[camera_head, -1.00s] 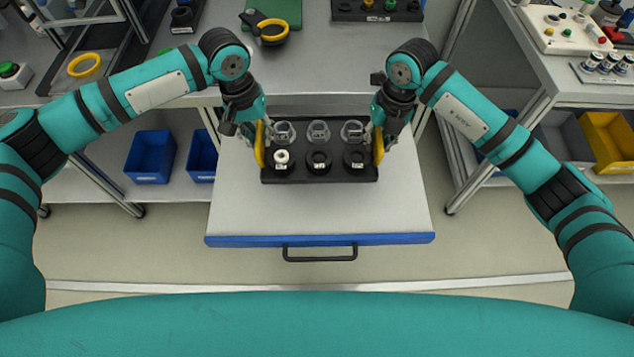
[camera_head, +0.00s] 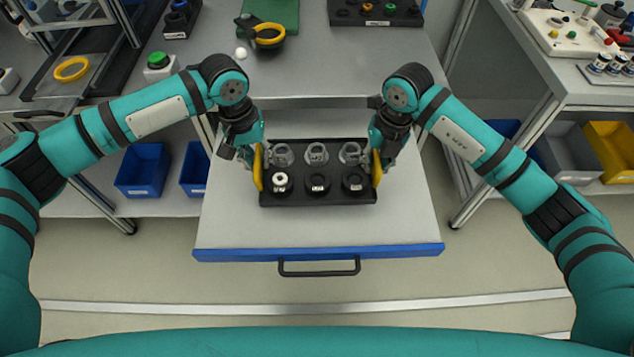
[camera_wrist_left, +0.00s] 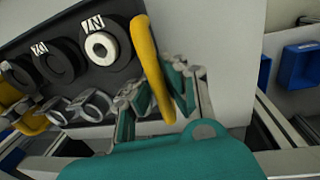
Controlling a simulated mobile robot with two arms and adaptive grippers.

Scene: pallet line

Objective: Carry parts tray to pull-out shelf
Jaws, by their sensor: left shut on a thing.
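The black parts tray (camera_head: 318,199) is over the pull-out shelf (camera_head: 225,225), with clear jars in its back row and dark round parts in its front row. One front-left part has a white ring. I cannot tell whether the tray touches the shelf. My left gripper (camera_head: 257,165) is shut on the tray's left yellow handle, which shows in the left wrist view (camera_wrist_left: 152,68). My right gripper (camera_head: 377,164) is at the right yellow handle; its fingers are too small and partly hidden to tell their state.
The shelf has bare room around the tray, a blue front edge (camera_head: 230,255) and a black pull handle (camera_head: 319,270). The worktop (camera_head: 330,60) behind holds a green mat (camera_head: 271,14) and yellow-handled tool (camera_head: 268,38). Blue bins (camera_head: 142,172) stand left.

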